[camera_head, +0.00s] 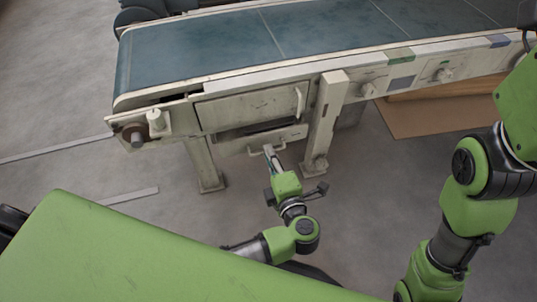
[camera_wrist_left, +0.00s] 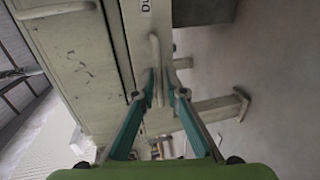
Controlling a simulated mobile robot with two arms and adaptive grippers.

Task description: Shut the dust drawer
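The dust drawer (camera_head: 286,136) is a pale, worn drawer under the conveyor, between two legs. In the head view it stands out a little, with a dark gap above its front. Its bar handle (camera_wrist_left: 154,48) crosses the left wrist view upright, next to the drawer front (camera_wrist_left: 138,32) with a partly cut-off label. My left gripper (camera_head: 268,149) is at the handle in the head view. In the left wrist view its teal fingers (camera_wrist_left: 161,78) are drawn close together, one on each side of the handle. My right gripper is not in view.
The conveyor (camera_head: 200,50) runs above the drawer. A panel (camera_head: 250,107) with its own handle sits directly over it. A support leg (camera_head: 324,120) stands close on the right, another (camera_head: 205,165) on the left. Brown board (camera_head: 430,115) lies at the right.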

